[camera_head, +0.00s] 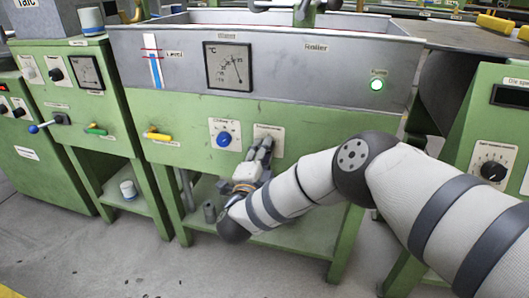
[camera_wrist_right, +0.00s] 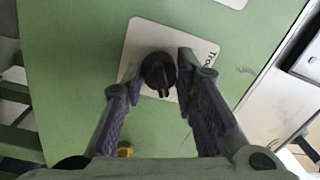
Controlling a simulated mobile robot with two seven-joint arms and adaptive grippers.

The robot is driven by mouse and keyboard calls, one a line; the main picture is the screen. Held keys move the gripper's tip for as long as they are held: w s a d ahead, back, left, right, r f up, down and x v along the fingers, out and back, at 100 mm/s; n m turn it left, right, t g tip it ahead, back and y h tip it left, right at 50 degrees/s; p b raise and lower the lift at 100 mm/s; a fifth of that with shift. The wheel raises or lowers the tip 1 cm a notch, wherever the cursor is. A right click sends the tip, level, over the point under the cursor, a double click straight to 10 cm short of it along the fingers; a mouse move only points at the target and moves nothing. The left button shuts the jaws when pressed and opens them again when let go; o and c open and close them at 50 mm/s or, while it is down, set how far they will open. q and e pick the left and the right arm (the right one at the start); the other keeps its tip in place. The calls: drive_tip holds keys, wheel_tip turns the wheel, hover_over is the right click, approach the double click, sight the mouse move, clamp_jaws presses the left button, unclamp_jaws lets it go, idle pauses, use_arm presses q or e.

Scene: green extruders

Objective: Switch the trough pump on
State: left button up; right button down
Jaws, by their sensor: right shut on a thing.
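The trough pump switch is a black rotary knob (camera_wrist_right: 159,72) on a white label plate, whose visible lettering begins "Tro" in the wrist view. My right gripper (camera_wrist_right: 157,82) has its two fingers on either side of this knob and is shut on it. In the head view my right gripper (camera_head: 262,146) reaches the white plate (camera_head: 268,130) on the green front panel and hides the knob. A round green lamp (camera_head: 377,85) glows at the right of the grey trough front (camera_head: 310,75). My left gripper is not in view.
Left of the plate are a blue knob (camera_head: 224,139) and a yellow valve handle (camera_head: 157,135). A dial gauge (camera_head: 228,66) sits above. Another green cabinet with a black knob (camera_head: 493,171) stands at the right. A shelf lies under the trough.

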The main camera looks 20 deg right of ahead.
drive_tip(key=c, duration=1.3)
unclamp_jaws()
drive_tip(key=v, duration=1.2)
drive_tip(key=shift+s, duration=0.1)
